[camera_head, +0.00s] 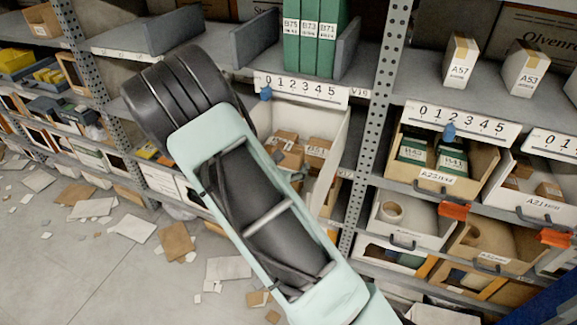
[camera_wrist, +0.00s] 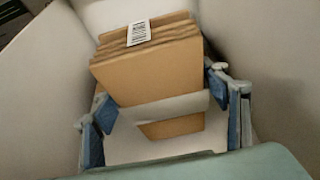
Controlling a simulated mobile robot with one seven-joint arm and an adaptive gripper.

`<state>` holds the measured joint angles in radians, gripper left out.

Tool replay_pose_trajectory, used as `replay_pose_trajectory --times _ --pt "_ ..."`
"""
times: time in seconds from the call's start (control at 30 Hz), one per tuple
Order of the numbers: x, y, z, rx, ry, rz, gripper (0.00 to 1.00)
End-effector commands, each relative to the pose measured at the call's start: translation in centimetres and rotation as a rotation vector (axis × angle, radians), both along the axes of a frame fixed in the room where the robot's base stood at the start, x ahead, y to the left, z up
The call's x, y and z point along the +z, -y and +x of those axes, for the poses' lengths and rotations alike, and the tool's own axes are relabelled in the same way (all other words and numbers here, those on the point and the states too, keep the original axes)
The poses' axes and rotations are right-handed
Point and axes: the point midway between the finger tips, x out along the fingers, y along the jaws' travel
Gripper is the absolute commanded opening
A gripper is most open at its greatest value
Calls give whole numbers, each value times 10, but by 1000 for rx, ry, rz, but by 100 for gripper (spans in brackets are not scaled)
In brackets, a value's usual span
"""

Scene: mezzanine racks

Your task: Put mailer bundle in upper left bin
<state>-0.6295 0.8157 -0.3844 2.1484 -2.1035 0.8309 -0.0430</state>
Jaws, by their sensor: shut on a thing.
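The mailer bundle (camera_wrist: 150,70) is a stack of brown mailers with a pale band around it and a white barcode label on top. In the wrist view my gripper (camera_wrist: 163,112) has its blue-padded fingers on both sides of the bundle and is shut on it. Pale walls (camera_wrist: 268,60) stand on both sides of the bundle, like the inside of a bin.
A perforated post (camera_head: 377,110) stands right of the white bin. Beyond it are a bin with green boxes (camera_head: 480,185) and a white bin (camera_head: 538,205). Green binders (camera_head: 309,40) stand on the shelf above. Cardboard scraps (camera_head: 92,208) litter the floor at left.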

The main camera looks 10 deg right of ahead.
Motion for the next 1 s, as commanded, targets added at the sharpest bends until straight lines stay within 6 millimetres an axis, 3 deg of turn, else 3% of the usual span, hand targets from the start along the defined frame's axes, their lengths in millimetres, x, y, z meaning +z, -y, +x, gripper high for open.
replay_pose_trajectory --times 0.5,0.53,0.67,1.0 --pt "-13 0 0 -1 2 1 42" --pt "-12 0 0 -1 1 1 70" --pt "-11 0 0 0 1 1 85" --pt "-9 0 0 0 1 1 86"
